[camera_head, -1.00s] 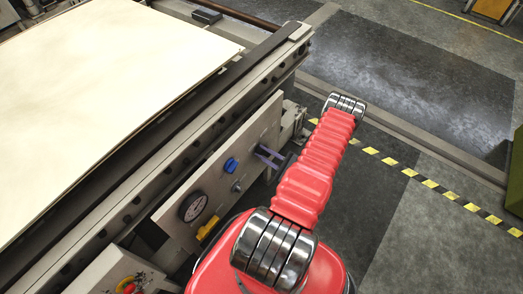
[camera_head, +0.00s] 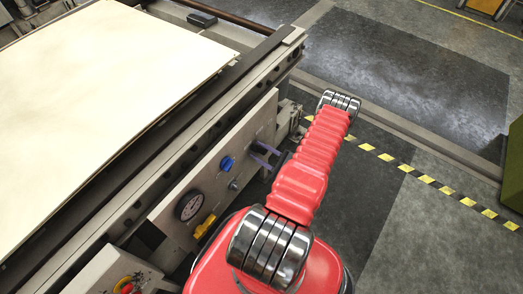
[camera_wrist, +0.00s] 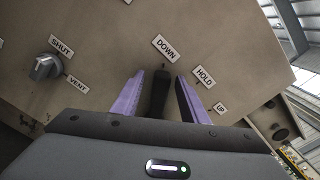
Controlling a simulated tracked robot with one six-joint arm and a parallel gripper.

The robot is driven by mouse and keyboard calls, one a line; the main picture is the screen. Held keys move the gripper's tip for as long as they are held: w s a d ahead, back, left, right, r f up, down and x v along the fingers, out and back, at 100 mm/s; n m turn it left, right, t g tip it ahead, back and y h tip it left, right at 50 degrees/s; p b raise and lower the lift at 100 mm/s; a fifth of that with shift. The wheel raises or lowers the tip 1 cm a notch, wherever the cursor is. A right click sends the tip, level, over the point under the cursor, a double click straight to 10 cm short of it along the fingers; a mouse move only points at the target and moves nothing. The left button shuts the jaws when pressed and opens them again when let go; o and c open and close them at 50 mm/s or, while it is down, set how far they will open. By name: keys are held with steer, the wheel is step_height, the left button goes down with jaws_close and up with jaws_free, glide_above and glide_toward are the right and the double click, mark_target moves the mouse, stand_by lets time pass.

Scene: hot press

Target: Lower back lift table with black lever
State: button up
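The black lever (camera_wrist: 159,96) stands between the two purple fingers of my gripper (camera_wrist: 160,100) in the wrist view, with its tip near the DOWN label (camera_wrist: 165,48). A gap shows between the lever and each finger, so the gripper is open around it. HOLD (camera_wrist: 204,77) and UP (camera_wrist: 220,109) labels are to the right. In the head view, my gripper (camera_head: 265,155) is at the control panel (camera_head: 222,160); my red arm partly hides it, and I cannot make out the lever there. The lift table (camera_head: 105,75) carries a pale sheet.
A grey SHUT/VENT knob (camera_wrist: 45,67) is left of the lever. The panel also has a blue knob (camera_head: 227,163), a gauge (camera_head: 190,206) and a yellow handle (camera_head: 205,227). A red button (camera_head: 127,287) is at bottom left.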

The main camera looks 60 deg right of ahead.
steer(key=shift+s, duration=0.15)
steer(key=s, duration=1.3)
steer(key=shift+s+a, duration=0.25)
steer(key=shift+a, duration=0.1)
steer(key=shift+f, duration=0.1)
stand_by(0.3)
